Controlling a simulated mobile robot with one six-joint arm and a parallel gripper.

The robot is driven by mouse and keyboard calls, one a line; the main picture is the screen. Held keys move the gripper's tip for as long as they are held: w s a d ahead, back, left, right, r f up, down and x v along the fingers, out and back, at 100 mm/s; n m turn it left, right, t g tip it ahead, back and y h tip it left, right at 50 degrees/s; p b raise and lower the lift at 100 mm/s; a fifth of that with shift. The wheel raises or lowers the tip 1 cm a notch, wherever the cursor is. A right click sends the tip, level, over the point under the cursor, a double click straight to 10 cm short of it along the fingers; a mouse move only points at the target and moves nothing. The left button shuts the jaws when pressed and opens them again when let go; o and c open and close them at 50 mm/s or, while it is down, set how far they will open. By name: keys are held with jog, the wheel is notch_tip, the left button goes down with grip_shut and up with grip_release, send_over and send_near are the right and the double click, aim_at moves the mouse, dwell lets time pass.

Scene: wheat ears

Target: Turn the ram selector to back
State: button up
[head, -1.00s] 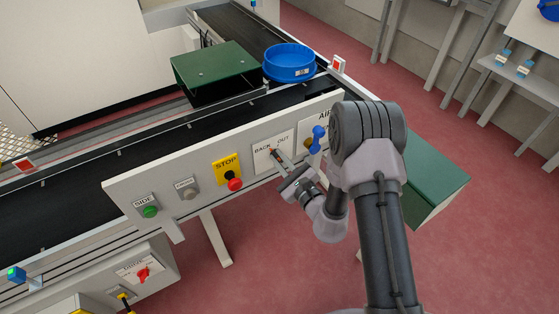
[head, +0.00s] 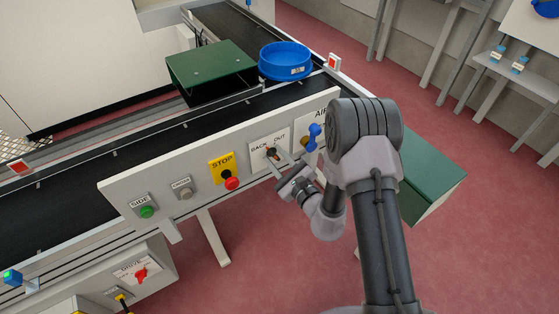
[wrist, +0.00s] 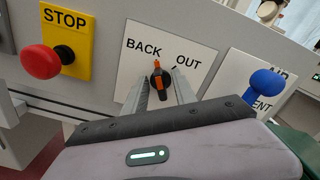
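The ram selector (wrist: 157,82) is a black knob with an orange pointer on a white plate (wrist: 128,66) marked BACK and OUT. The orange pointer points up, between the two words and nearer BACK; a dark tick shows toward OUT. My gripper (wrist: 161,88) is open, with one finger on each side of the knob. A gap shows between the knob and each finger; I cannot tell whether either touches. In the head view my gripper (head: 277,161) is at the panel in front of the selector (head: 271,153).
A red STOP button (wrist: 40,62) on a yellow plate is left of the selector. A blue lever (wrist: 264,86) on the air plate is close on the right. A blue bowl (head: 285,62) and a green cover (head: 211,70) are at the conveyor behind the panel.

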jog(key=v, duration=1.7)
jog(key=shift+s+d, duration=0.1)
jog(key=shift+d, duration=0.05)
